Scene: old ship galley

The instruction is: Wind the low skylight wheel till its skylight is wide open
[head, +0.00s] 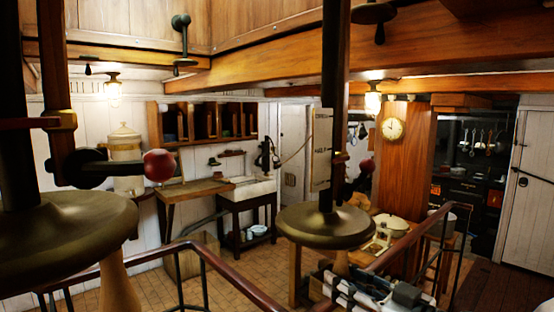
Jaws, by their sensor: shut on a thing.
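Two broad brass discs stand close in front of me in the head view, a left one (65,235) and a right one (325,226). Each sits round a dark upright shaft, with a pale turned wooden piece below it. A dark crank arm with a red ball knob (160,165) shows just above the left disc. I cannot tell which of these belongs to the low skylight wheel. A white marked plate (321,149) is beside the right shaft. No skylight pane shows clearly.
A curved handrail (150,258) crosses the foreground below the discs. Heavy wooden beams (420,55) run overhead, with a dark bracket (182,40) on the upper panelling. Beyond are a sink (248,188), a clock (393,129) and a black range (470,195). Tiled floor is open at centre.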

